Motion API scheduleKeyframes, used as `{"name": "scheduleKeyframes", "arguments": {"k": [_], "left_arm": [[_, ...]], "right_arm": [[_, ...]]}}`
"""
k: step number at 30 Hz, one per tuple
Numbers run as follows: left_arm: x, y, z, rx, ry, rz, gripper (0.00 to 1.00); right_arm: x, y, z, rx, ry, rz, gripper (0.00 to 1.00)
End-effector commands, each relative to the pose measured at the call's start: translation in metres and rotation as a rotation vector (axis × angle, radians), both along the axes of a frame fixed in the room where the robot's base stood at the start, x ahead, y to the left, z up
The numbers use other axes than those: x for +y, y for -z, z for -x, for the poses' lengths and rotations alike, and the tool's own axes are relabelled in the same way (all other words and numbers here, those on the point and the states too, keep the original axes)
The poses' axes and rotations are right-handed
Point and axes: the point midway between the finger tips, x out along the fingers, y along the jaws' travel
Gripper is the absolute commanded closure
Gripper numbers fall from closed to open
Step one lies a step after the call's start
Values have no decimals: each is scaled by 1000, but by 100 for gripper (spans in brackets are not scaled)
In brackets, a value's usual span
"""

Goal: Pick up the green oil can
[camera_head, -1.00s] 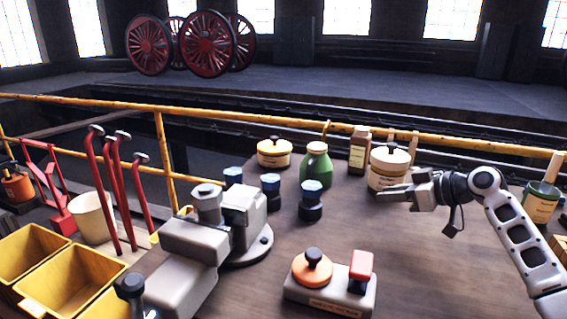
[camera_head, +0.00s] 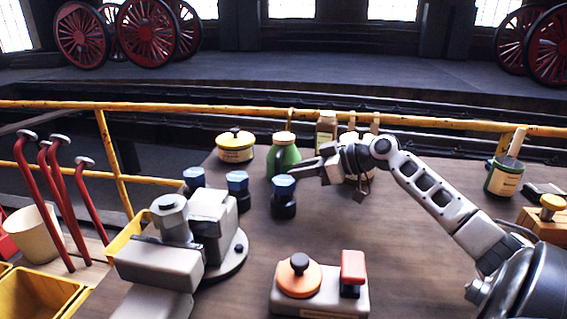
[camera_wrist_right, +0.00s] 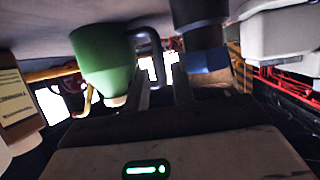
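The green oil can (camera_head: 284,160) stands upright at the back middle of the table, with a cream cap. In the right wrist view, which appears upside down, the can (camera_wrist_right: 103,55) is at upper left, with a dark handle loop (camera_wrist_right: 148,40) beside it. My right gripper (camera_head: 303,170) reaches in from the right, just right of the can. In the wrist view its two fingers (camera_wrist_right: 162,90) are apart and point at the handle. I cannot tell whether the handle is between them. Nothing looks held. My left gripper is not in view.
Several blue-capped dark bottles (camera_head: 283,196) stand close in front and left of the can. A yellow tin (camera_head: 236,146) is left, a brown bottle (camera_head: 326,130) behind right. A grey vise (camera_head: 205,225) and an orange-and-red button box (camera_head: 320,290) stand nearer.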

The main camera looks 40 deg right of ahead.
Motion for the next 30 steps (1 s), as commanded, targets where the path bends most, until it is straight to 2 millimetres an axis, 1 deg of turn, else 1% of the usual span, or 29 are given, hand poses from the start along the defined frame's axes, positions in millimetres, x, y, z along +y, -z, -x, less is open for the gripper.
{"name": "scheduleKeyframes", "arguments": {"k": [2, 7, 12, 20, 21, 23, 24, 30], "left_arm": [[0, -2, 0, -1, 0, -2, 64], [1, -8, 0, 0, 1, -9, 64], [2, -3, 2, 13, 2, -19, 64], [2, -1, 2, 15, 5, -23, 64], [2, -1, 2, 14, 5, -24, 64], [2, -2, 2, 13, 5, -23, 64], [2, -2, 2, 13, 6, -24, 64], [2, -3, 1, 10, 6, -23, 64]], "right_arm": [[2, 1, -5, -1, 0, 0, 75], [11, 9, -24, -1, 0, 0, 75], [20, 18, -40, 0, -1, -2, 75], [21, 21, -42, 1, 0, 0, 75], [21, 21, -42, 1, 0, 0, 81], [21, 21, -42, 1, 0, 0, 97], [21, 21, -42, 1, -1, 0, 100], [21, 18, -43, -4, 1, 2, 100]]}}
